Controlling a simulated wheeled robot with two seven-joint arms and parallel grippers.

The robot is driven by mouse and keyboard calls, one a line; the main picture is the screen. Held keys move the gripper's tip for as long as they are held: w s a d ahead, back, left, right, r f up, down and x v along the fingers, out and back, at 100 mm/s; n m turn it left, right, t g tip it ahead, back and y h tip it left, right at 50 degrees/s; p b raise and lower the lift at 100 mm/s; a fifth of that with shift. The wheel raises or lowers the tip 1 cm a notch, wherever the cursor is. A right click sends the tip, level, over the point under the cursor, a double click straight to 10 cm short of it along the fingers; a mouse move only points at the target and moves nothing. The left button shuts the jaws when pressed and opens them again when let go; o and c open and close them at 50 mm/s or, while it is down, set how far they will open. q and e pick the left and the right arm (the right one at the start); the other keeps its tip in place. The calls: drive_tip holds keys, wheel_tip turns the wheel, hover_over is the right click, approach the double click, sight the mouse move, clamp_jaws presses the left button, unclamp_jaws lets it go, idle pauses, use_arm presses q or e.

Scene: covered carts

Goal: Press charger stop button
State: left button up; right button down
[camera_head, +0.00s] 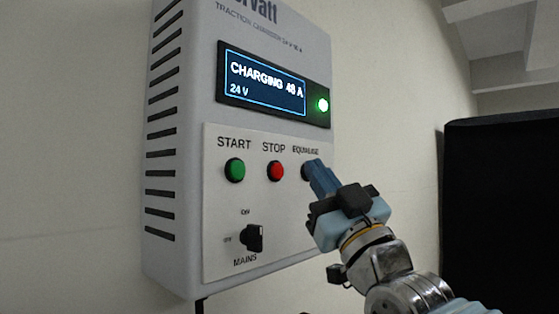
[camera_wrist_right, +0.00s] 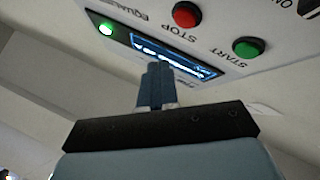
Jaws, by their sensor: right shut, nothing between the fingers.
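The charger (camera_head: 180,130) is a pale wall box. Its red STOP button (camera_head: 275,171) sits between the green START button (camera_head: 235,170) and the EQUALISE button, which is mostly hidden behind my right gripper (camera_head: 316,168). The right gripper is shut and empty, its blue fingertips in front of the EQUALISE button, to the right of STOP. I cannot tell whether they touch the panel. In the right wrist view the closed fingers (camera_wrist_right: 156,75) overlap the display, and the red STOP button (camera_wrist_right: 187,14) shows beyond them. My left gripper is not in view.
The lit display (camera_head: 272,85) reads CHARGING 48 A, 24 V, with a green lamp (camera_head: 322,105) beside it. A black MAINS knob (camera_head: 254,238) is below the buttons. A large dark object (camera_head: 500,210) stands at the right. The space in front of START and STOP is clear.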

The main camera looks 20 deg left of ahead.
sight(277, 171)
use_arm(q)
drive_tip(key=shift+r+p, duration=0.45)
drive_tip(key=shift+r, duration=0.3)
use_arm(e)
drive_tip(key=shift+w+a, duration=0.35)
drive_tip(key=shift+a, duration=0.55)
drive_tip(key=shift+w+a, duration=0.3)
drive_tip(key=shift+a, duration=0.55)
drive_tip(key=shift+w+a, duration=0.1)
drive_tip(key=shift+a, duration=0.25)
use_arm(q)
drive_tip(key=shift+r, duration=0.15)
use_arm(e)
drive_tip(key=shift+w+a, duration=0.15)
drive_tip(key=shift+a, duration=0.3)
idle(0.5)
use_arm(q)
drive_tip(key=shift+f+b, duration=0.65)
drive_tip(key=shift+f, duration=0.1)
use_arm(e)
drive_tip(key=shift+s+d, duration=0.25)
drive_tip(key=shift+d, duration=0.6)
